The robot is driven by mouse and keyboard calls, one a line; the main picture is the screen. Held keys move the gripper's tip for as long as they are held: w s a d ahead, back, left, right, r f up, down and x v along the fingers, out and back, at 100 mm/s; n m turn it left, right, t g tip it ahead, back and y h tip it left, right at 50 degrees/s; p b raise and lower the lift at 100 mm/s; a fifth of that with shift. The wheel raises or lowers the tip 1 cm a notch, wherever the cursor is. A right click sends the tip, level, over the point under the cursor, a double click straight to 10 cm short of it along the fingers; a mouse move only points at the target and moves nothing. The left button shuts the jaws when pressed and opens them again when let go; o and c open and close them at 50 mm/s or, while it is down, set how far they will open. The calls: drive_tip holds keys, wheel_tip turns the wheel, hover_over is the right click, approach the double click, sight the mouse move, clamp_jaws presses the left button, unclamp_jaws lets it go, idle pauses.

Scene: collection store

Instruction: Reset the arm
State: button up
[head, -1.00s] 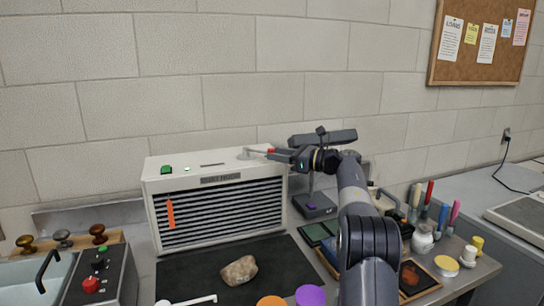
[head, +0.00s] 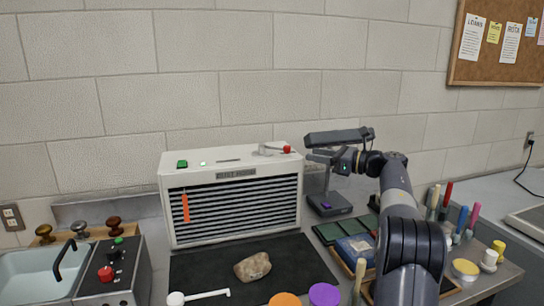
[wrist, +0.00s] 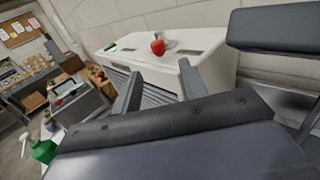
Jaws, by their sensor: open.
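My gripper (head: 318,156) is open and empty, just right of the white slatted unit (head: 222,165) on the bench. In the wrist view its two fingers (wrist: 160,88) are spread apart, pointing toward the unit. On the unit's top sit a red knob (head: 287,149) on a pale lever (head: 269,150) and a green button (head: 182,163). The red knob (wrist: 158,47) lies beyond the fingers in the wrist view, apart from them. My arm stretches up from the lower right in the head view.
A brown rock (head: 253,267) lies on the dark mat (head: 205,277) before the unit. A dark stand (head: 329,204) is below my gripper. Several tools and jars crowd the right side. A control box (head: 112,275) and basin (head: 30,275) are at left.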

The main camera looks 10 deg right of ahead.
sight(287, 153)
drive_tip(key=p+x, duration=0.2)
drive_tip(key=x, duration=0.8)
drive_tip(key=shift+w, duration=0.1)
